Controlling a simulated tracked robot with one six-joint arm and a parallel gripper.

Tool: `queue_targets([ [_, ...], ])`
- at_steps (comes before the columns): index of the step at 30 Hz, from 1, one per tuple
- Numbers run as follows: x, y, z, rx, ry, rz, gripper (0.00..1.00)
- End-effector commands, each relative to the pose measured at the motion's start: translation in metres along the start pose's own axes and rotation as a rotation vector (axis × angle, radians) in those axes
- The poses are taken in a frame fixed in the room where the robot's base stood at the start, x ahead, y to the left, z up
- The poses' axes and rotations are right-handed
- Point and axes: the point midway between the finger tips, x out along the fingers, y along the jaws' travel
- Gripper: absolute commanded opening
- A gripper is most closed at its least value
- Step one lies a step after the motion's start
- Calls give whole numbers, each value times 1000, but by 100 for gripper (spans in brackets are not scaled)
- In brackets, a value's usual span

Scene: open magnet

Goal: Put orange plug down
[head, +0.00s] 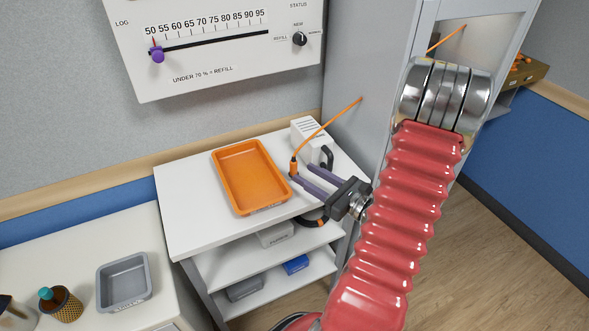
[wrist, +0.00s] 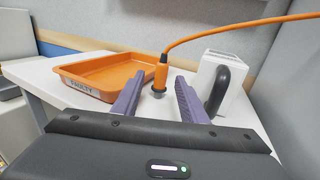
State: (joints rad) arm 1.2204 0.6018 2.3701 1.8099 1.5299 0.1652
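The orange plug (head: 293,167) stands about upright on the white cart top, between the orange tray and the white device, its cable rising to the right. In the wrist view the plug (wrist: 161,74) shows in the gap between my fingertips, with a grey lower end near the cart surface. My gripper (head: 302,173) has two purple fingers spread apart, also seen in the wrist view (wrist: 160,78). Clear space shows on both sides of the plug there. I cannot tell whether the plug is between the tips or just beyond them.
The orange tray (head: 216,165), labelled FAULTY in the wrist view, lies left of the plug. The white device (head: 308,130) with a black handle stands behind right. The cable runs to a grey cabinet (head: 375,80). The cart top (head: 190,215) is bare at front left.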

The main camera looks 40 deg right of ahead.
Motion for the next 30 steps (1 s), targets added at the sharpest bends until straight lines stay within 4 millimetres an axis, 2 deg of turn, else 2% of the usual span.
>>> queue_targets([
  [12, 47, 0, 0, -1, 0, 3, 39],
  [26, 53, 0, 0, -1, 0, 0, 39],
  [30, 62, -1, 2, -1, -1, 2, 39],
])
